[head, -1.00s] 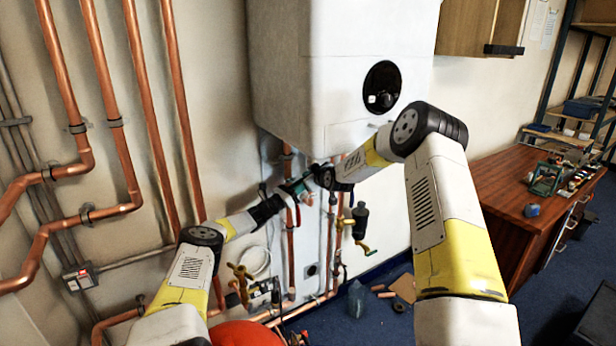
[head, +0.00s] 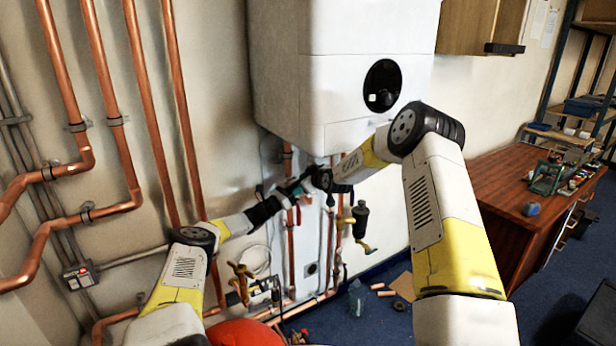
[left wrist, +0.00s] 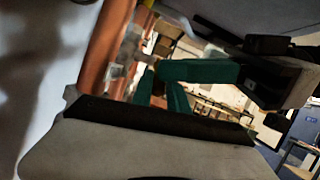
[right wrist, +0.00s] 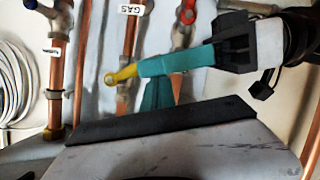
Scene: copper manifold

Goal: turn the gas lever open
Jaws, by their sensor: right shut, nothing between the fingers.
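The gas lever (right wrist: 121,75) is a small yellow handle on a copper pipe's valve, below a white GAS tag (right wrist: 131,10), in the right wrist view. My right gripper (right wrist: 158,93) is shut and empty, its teal fingers rising from the bottom just right of the lever. Another teal finger reaches in from the right and overlaps the lever's right end; contact is unclear. In the head view my right gripper (head: 303,184) and left gripper (head: 284,194) nearly meet in front of the pipes, hiding the lever. Left teal fingers (left wrist: 163,94) show in the left wrist view; their gap is unclear.
The white boiler (head: 350,80) hangs just above both grippers. A red valve handle (right wrist: 187,14) is right of the GAS tag. Copper pipes (head: 290,245) run down the wall close by.

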